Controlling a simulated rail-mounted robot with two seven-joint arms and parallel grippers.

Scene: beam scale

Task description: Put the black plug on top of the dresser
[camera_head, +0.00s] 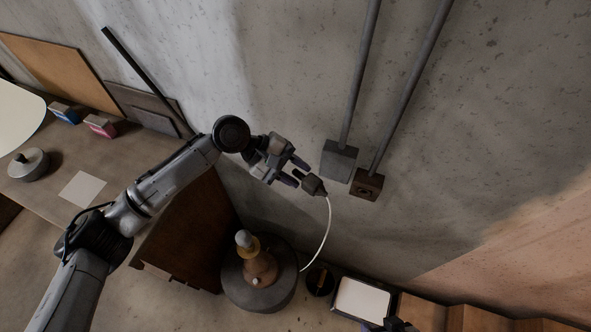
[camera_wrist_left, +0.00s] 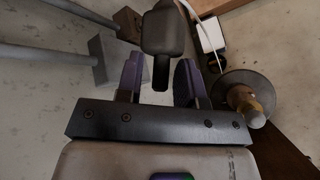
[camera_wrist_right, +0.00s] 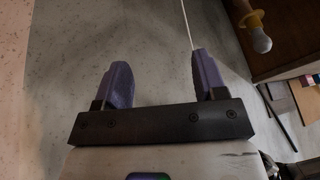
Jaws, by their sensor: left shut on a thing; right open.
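The black plug (camera_head: 314,186) is at the fingertips of my left gripper (camera_head: 294,175), in front of the wall. In the left wrist view, the left gripper (camera_wrist_left: 158,70) is shut on the plug (camera_wrist_left: 165,32), whose block-shaped body points away from the palm. A white cable runs down from the plug towards the lamp (camera_head: 260,264). The dresser appears to be the brown furniture (camera_head: 110,160) on the left, with its broad top clear of the plug. My right gripper (camera_wrist_right: 158,82) is open and empty; in the head view it barely shows at the bottom edge.
A brown socket box (camera_head: 366,184) and a grey box (camera_head: 340,162) with pipes are on the wall, right of the plug. The furniture top holds a lidded pot (camera_head: 28,165), a paper sheet (camera_head: 83,189) and small boxes (camera_head: 100,125). A white-topped tray (camera_head: 362,300) lies below.

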